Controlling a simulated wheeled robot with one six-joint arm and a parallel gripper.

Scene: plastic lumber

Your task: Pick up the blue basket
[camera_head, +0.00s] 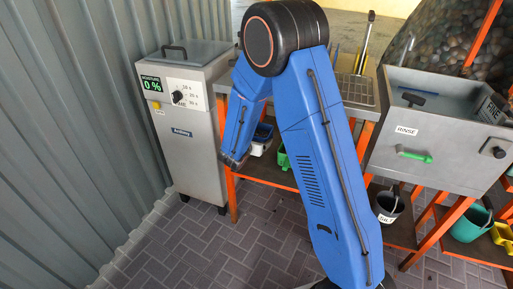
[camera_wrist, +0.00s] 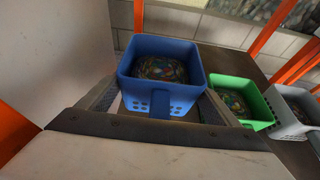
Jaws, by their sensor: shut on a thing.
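The blue basket (camera_wrist: 160,88) is upright in the wrist view, with a mixed-colour heap of small pieces inside and round holes in its near wall. My gripper (camera_wrist: 157,102) is shut on it, with one finger at its left side and one at its right. In the head view, my blue arm reaches down to the shelf under the bench and hides most of the gripper area. I cannot tell from these views whether the basket still touches the shelf.
A green basket (camera_wrist: 238,101) stands close to the right, with a grey basket (camera_wrist: 290,108) beyond it. Orange legs (camera_head: 231,190) frame the shelf. A grey moisture machine (camera_head: 190,130) stands left, a rinse basin (camera_head: 440,130) right, and a black bucket (camera_head: 388,207) below.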

